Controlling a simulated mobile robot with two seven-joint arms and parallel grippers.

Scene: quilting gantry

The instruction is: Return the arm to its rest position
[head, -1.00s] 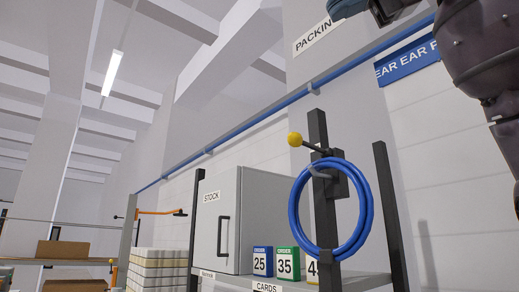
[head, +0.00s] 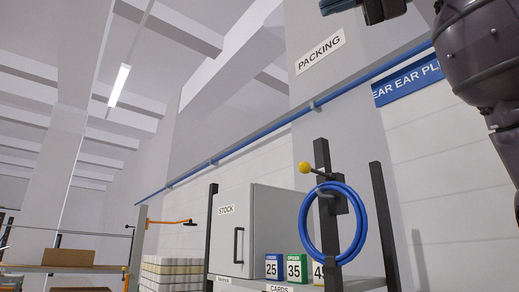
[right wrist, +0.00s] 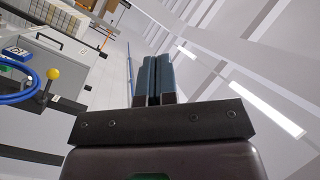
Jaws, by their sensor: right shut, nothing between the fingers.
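My right arm (head: 485,45) comes in at the upper right of the head view, raised high. My right gripper (head: 338,5) shows only partly at the top edge, cut off by the frame. In the right wrist view its two blue fingers (right wrist: 153,78) lie against each other, shut, with nothing held. They are clear of the things around them. My left arm and gripper are not in view.
A grey STOCK cabinet (head: 260,232) and number cards (head: 296,267) stand on a shelf. A blue hose coil (head: 304,225) hangs from a dark post (head: 322,158) with a yellow knob (head: 305,168). A blue pipe (head: 250,137) runs along the wall.

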